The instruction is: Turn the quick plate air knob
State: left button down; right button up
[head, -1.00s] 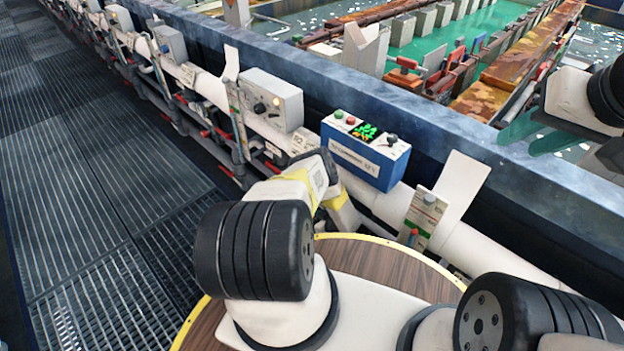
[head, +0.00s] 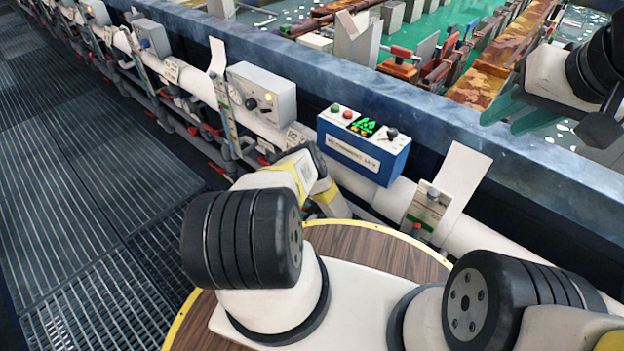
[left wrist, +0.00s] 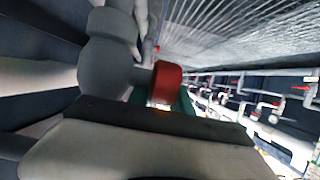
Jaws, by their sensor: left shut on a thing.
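In the left wrist view a red knob (left wrist: 167,82) sits on a grey pipe fitting (left wrist: 105,65). My left gripper (left wrist: 162,98) is shut on the red knob, with bits of its teal fingers showing on either side. In the head view my left arm reaches down to the pipe line, and its gripper and the knob are hidden behind the arm. No label on the knob can be read. My right gripper (head: 520,112) is open and empty at the upper right, above the tank's edge, with its teal fingers apart.
A blue control box (head: 362,150) with buttons and a green display stands on the tank's side, beside a grey gauge box (head: 262,95). A white pipe (head: 400,195) and labelled panels run along the tank wall. The grated walkway (head: 90,200) at left is clear.

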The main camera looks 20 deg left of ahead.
pick_arm(q)
jog(key=shift+r+y, duration=0.15)
jog(key=shift+y, duration=0.55)
jog(key=c, duration=1.4)
grip_release()
jog(key=shift+c, duration=0.2)
